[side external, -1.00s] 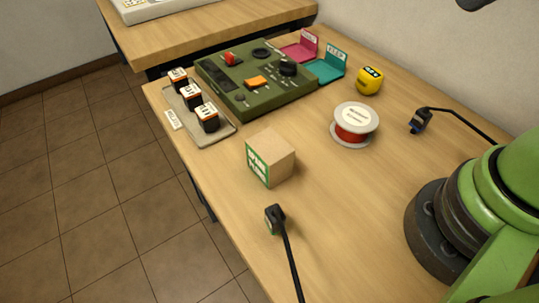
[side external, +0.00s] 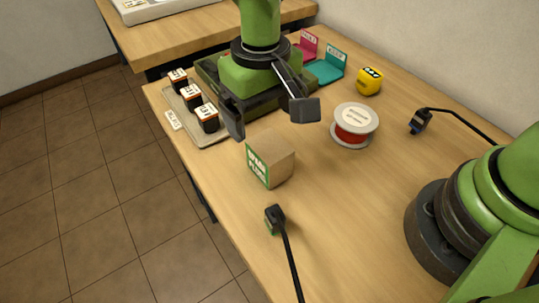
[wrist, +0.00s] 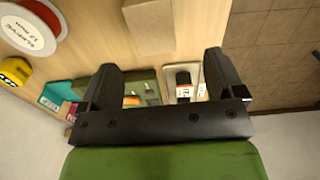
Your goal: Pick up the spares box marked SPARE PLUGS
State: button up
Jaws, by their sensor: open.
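The spares box (side external: 277,163) is a tan cardboard cube with a green and white label reading SPARE PLUGS on its left face. It stands on the wooden table near the front left edge. It also shows in the wrist view (wrist: 150,24) at the top, partly cut off by the frame. My gripper (side external: 270,122) is open and empty. In the side view its two dark fingers hang above and behind the box, pointing down, with the box in front of them. I cannot tell the exact height gap between fingers and box.
A red wire spool (side external: 353,125) stands right of the box. A black cable plug (side external: 274,217) lies in front.

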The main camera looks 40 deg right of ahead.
aim_at(270, 146)
notch_tip(270, 146, down, 3)
jog(key=shift+d+f, duration=0.1)
jog(key=f, duration=0.5)
jog(key=shift+s+d, duration=0.2)
jog(key=shift+d, duration=0.15)
jog(key=shift+c, duration=0.2)
jog(key=shift+r, duration=0.1)
jog(key=c, duration=1)
